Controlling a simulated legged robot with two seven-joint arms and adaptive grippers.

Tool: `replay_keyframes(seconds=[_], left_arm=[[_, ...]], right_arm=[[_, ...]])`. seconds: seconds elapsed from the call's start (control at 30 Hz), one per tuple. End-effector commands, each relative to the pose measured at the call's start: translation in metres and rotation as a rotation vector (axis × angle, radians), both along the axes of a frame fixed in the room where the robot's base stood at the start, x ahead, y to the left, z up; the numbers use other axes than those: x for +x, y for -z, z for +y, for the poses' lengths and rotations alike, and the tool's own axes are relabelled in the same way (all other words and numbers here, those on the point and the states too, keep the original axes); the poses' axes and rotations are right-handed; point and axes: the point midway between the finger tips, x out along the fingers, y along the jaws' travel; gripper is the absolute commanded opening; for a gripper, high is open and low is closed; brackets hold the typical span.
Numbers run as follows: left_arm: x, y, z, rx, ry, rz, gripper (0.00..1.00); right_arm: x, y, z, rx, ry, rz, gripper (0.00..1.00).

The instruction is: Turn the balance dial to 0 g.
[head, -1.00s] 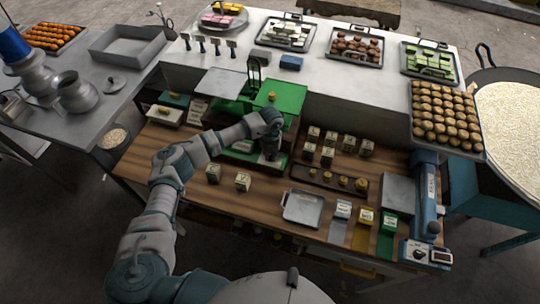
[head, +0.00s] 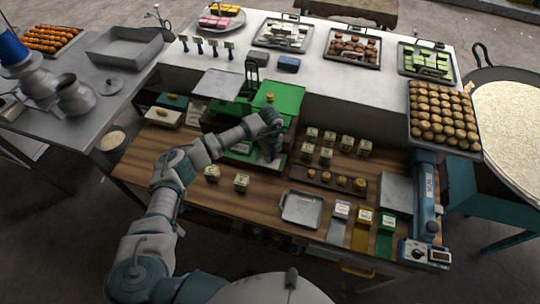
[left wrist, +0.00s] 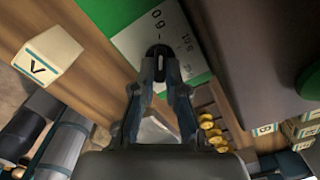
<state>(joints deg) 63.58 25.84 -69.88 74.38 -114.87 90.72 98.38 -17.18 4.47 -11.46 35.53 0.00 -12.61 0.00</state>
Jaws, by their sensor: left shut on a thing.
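The green balance (head: 289,98) stands at the back of the wooden bench in the head view. My left gripper (head: 272,158) reaches down at its front, and my forearm hides part of it. In the left wrist view, the white dial plate (left wrist: 128,47) lies on a green panel and bears marks, among them 0 and 10. My left gripper (left wrist: 158,60) is shut on a small dark dial knob (left wrist: 157,50) at the plate. The fingertips hide part of the knob, and I cannot tell which mark it points to. My right gripper is not in view.
Several small labelled blocks (head: 326,155) stand right of the balance. Brass weights (head: 342,181) sit in a wooden rack in front of them. A metal tray (head: 301,209) lies near the front edge. Two cream blocks (head: 241,183) stand left of it, near my arm.

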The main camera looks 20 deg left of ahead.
Motion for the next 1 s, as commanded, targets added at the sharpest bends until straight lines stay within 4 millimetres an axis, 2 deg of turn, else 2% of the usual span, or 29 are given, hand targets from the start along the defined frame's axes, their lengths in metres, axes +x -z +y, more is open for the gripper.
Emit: replay_keyframes(seconds=[0.3, 0.73, 0.77, 0.83, 1.0], left_arm=[[0.0038, -0.0035, 0.0005, -0.002, -0.079, -0.011, 0.00], [0.0038, -0.0031, 0.0005, -0.002, -0.086, -0.011, 0.00], [0.0037, -0.0031, 0.0005, -0.001, -0.086, -0.010, 0.20], [0.0033, -0.0027, 0.0003, -0.001, -0.086, -0.009, 0.37], [0.0018, -0.0015, 0.0001, -0.001, -0.084, -0.005, 0.38]], right_arm=[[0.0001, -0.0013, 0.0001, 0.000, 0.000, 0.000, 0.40], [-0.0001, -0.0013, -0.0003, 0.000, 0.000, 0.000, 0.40], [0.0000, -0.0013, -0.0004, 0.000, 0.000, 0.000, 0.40], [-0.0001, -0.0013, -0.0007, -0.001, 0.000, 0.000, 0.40], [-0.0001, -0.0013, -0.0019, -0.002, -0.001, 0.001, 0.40]])
